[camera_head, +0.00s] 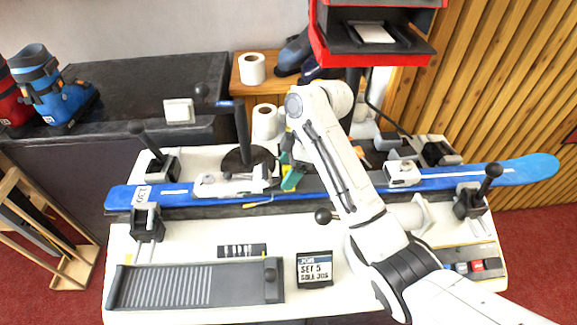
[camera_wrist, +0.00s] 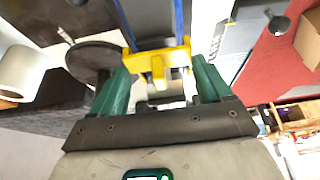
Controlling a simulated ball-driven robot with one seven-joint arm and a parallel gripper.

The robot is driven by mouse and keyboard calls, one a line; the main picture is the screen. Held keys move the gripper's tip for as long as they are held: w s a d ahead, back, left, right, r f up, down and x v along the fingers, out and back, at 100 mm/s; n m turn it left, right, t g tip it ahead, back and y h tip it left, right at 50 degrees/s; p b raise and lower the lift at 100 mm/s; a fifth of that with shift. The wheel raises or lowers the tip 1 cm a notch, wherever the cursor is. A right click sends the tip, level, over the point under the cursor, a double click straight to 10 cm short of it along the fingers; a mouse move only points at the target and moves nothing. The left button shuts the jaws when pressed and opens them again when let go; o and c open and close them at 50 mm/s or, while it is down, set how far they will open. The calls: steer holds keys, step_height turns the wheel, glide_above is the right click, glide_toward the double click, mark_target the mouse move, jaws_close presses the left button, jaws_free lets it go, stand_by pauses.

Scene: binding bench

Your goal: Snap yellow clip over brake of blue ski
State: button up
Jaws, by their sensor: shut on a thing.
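The blue ski (camera_head: 520,170) lies across the bench, with white binding parts (camera_head: 403,172) on it; blue edges also show in the wrist view (camera_wrist: 181,18). My gripper (camera_wrist: 161,72) has green fingers, with the yellow clip (camera_wrist: 158,66) between them. It is shut on the clip, over the ski left of its middle. I cannot tell whether the clip touches the brake, which is not clearly seen.
Black clamps with ball knobs (camera_head: 147,222) stand at both ends of the ski. A dark round disc (camera_wrist: 95,60) on a post is close left of my gripper. A ribbed tray (camera_head: 190,284) and a sign (camera_head: 314,269) are at the front.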

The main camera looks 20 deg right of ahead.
mark_target(288, 168)
steer(key=shift+f+b, duration=0.55)
steer(key=shift+f, duration=0.65)
steer(key=o, duration=1.1)
steer(key=shift+c, duration=0.2)
steer(key=shift+r, duration=0.1)
steer(key=shift+r+p, duration=4.4)
steer(key=shift+r, duration=0.55)
steer(key=shift+s, duration=0.1)
